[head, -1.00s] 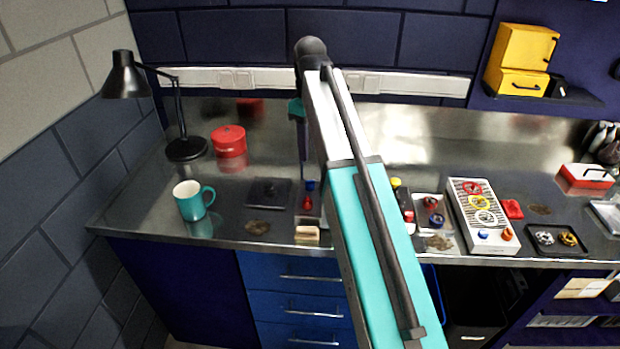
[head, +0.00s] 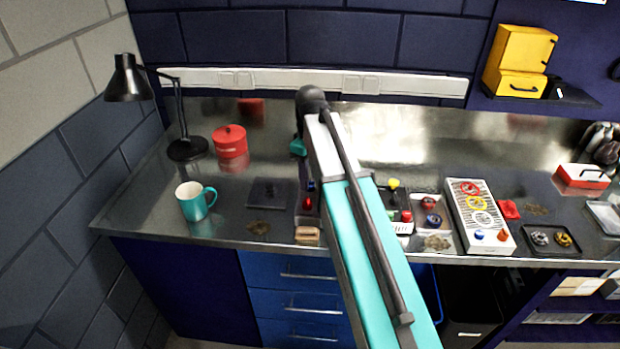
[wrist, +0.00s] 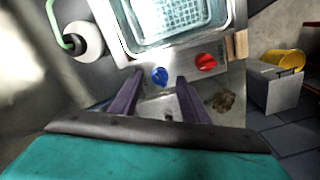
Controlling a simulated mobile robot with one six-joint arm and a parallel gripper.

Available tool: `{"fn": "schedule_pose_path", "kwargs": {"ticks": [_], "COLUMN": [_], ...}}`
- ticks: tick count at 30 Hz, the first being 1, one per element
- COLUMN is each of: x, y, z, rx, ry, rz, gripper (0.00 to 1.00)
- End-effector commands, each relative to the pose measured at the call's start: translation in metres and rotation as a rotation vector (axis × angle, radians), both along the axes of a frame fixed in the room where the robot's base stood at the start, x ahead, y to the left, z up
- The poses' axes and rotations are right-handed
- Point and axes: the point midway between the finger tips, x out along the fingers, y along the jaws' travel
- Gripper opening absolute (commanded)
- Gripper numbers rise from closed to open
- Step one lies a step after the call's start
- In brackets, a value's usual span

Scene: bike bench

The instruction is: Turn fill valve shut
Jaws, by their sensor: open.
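In the wrist view, a blue knob (wrist: 160,76) and a red knob (wrist: 206,61) sit on the pale front panel of a basin unit. A basin with a mesh-like bottom (wrist: 226,22) is behind them. Which knob is the fill valve is not marked. My gripper (wrist: 158,77) is open, with its two dark purple fingers spread left and right of the blue knob. The frames do not show contact. In the head view, the red knob (head: 307,203) shows left of my arm, which hides much of the unit.
A teal mug (head: 194,203), red pot (head: 230,143) and black lamp (head: 187,148) stand at the left. Right of my arm are a white panel with coloured knobs (head: 490,236), a black tray (head: 530,252) and a red toolbox (head: 582,178). The bench's back middle looks clear.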

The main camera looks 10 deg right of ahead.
Motion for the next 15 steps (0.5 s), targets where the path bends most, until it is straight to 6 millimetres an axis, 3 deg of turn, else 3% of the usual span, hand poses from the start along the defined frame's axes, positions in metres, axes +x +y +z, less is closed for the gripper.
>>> {"fn": "schedule_pose_path", "kwargs": {"ticks": [6,15], "x": [0.000,0.000], "y": [0.000,0.000], "z": [-0.013,-0.016], "rx": [0.000,0.000], "ry": [0.000,0.000], "rz": [0.000,0.000], "gripper": [0.42,0.42]}}
